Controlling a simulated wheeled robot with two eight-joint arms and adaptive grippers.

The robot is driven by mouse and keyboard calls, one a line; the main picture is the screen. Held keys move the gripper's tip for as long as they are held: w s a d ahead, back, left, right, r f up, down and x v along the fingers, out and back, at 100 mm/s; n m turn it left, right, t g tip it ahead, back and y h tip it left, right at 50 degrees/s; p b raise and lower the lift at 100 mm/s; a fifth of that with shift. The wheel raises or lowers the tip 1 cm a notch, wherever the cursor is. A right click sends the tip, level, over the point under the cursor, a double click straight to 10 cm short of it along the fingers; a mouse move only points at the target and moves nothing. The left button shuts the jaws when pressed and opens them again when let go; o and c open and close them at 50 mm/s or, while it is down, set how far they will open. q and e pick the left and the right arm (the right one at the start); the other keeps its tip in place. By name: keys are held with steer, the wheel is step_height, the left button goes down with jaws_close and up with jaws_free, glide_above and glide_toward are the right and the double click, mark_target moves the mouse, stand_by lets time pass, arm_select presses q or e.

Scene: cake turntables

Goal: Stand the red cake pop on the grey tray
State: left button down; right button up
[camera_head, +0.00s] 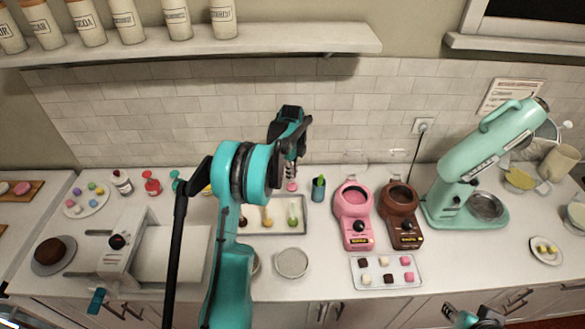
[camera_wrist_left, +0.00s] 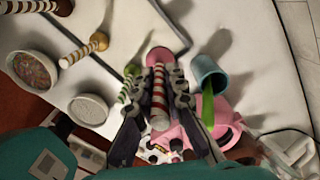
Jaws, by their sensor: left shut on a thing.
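My left gripper (camera_head: 290,172) is shut on the red-and-white striped stick of the red cake pop (camera_head: 291,187). The pop hangs ball down, pinkish red, at the back right of the grey tray (camera_head: 280,212). In the left wrist view the stick lies between the fingers (camera_wrist_left: 158,105), with the ball (camera_wrist_left: 160,55) beyond, overlapping the tray's dark rim (camera_wrist_left: 168,22). I cannot tell whether it touches. Brown (camera_head: 243,222), yellow (camera_head: 267,222) and green (camera_head: 292,221) cake pops stand on the tray, sticks up. My right gripper (camera_head: 475,318) is partly in view at the bottom edge.
A blue cup (camera_head: 318,190) with a green tool stands just right of the held pop. Pink (camera_head: 354,213) and brown (camera_head: 401,216) melting pots stand further right. Bowls (camera_head: 291,263) sit in front of the tray. My left arm hides part of the tray's left side.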

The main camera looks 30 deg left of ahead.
mark_target(292, 187)
arm_select(q)
steer(key=shift+w+f, duration=0.15)
steer(key=shift+f, duration=0.8)
steer(key=shift+f+b, duration=1.75)
steer(key=shift+f, duration=1.05)
steer(key=shift+f+b, duration=0.45)
steer(key=shift+f, duration=0.15)
steer(key=shift+f, duration=0.1)
steer(key=shift+f+b, duration=0.55)
steer(key=shift+b, duration=0.05)
steer(key=shift+r, duration=0.1)
steer(key=c, duration=1.5)
jaws_free()
